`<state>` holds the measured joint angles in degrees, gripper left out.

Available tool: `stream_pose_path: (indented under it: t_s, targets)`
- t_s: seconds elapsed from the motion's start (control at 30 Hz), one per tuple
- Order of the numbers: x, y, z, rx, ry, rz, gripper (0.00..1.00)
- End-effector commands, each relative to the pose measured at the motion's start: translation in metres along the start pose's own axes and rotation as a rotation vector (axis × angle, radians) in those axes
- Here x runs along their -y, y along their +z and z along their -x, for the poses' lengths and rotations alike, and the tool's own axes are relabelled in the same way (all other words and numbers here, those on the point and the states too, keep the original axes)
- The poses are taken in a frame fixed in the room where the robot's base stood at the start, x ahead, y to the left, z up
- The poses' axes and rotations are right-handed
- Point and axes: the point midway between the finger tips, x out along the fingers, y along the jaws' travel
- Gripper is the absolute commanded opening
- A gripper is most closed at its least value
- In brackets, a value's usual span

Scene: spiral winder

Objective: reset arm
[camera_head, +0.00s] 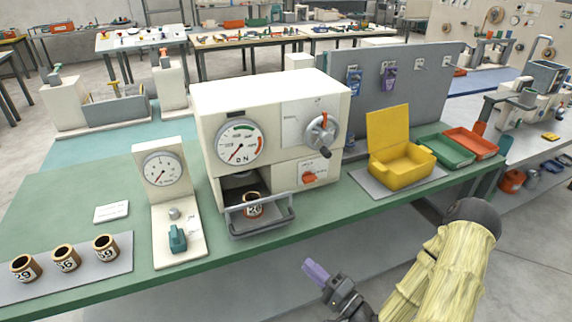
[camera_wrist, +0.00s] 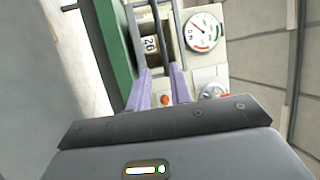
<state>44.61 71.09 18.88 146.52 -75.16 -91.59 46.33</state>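My gripper (camera_head: 316,272) is in front of the bench, below and right of the machine's tray, clear of everything in the head view. In the wrist view my gripper (camera_wrist: 165,86) shows two purple fingers standing apart with nothing between them. The white winder machine (camera_head: 215,100) stands on the green bench with a dial, a grey knob with a red mark and an orange switch. A spool marked 26 (camera_head: 253,206) sits in its pulled-out grey tray (camera_head: 262,226); the spool also shows in the wrist view (camera_wrist: 150,44).
Three numbered spools (camera_head: 66,258) stand on a grey mat at the left. A gauge stand (camera_head: 163,190) with a teal clamp is beside the machine. An open yellow box (camera_head: 402,170), a green tray (camera_head: 445,150) and a red tray (camera_head: 470,142) are at the right. The floor in front is free.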

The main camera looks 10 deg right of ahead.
Motion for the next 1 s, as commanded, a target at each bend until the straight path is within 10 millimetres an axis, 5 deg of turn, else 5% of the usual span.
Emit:
stream_pose_path:
  t_s: [0.23,0.57,0.77,1.0]
  targets:
    - [-0.009,0.006,-0.011,0.086,0.145,0.127,0.21]
    - [-0.030,-0.012,-0.010,0.326,0.667,0.564,0.21]
    - [-0.011,-0.034,0.003,0.423,0.953,0.763,0.21]
    - [0.042,-0.050,0.021,0.494,1.240,0.886,0.21]
